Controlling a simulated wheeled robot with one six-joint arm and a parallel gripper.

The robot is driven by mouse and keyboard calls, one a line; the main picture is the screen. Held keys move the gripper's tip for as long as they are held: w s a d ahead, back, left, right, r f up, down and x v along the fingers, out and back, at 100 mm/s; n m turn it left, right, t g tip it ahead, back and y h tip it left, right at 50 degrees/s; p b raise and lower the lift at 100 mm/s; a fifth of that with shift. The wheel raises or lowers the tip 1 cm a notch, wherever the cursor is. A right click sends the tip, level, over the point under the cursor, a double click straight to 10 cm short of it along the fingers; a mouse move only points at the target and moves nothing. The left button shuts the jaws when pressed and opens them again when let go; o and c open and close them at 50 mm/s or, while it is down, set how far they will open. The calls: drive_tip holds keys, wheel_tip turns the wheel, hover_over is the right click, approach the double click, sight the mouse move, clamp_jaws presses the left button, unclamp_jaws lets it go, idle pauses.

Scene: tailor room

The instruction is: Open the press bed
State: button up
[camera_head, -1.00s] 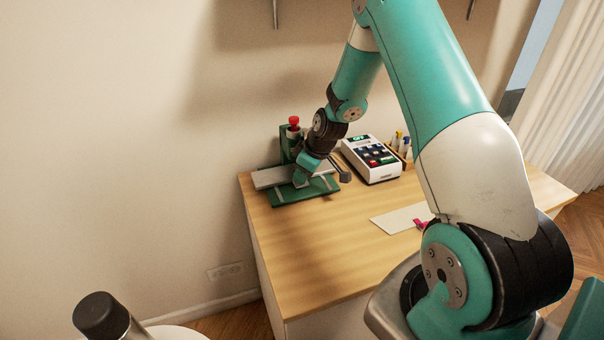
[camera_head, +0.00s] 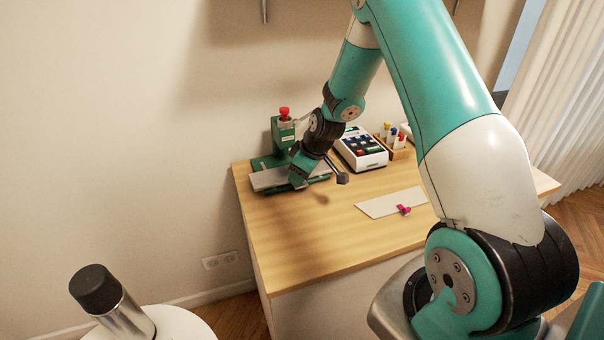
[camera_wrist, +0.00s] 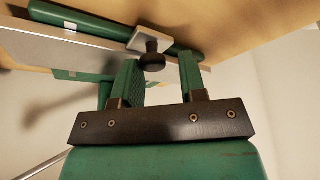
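The press (camera_head: 284,133) is a green machine with a red knob on top, at the table's far left corner. Its grey bed plate (camera_head: 268,180) lies in front of the press body, with green base behind it. My gripper (camera_head: 298,181) is at the plate's near edge, pointing down, and partly hides the plate. In the wrist view the gripper (camera_wrist: 158,76) has its two green fingers apart. A black knob (camera_wrist: 152,60) on a pale bracket shows between the fingertips, with visible gaps at its sides. The plate's edge (camera_wrist: 60,42) runs behind it.
A white keypad device (camera_head: 361,150) and a small wooden holder (camera_head: 397,154) stand right of the press. A pale sheet (camera_head: 385,204) with a pink item (camera_head: 404,209) lies nearer. The front left tabletop is clear. A wall borders the left.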

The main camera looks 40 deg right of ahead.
drive_tip(key=shift+a, duration=0.1)
drive_tip(key=v, duration=1.7)
drive_tip(key=shift+r+b, duration=0.2)
drive_tip(key=shift+b, duration=0.25)
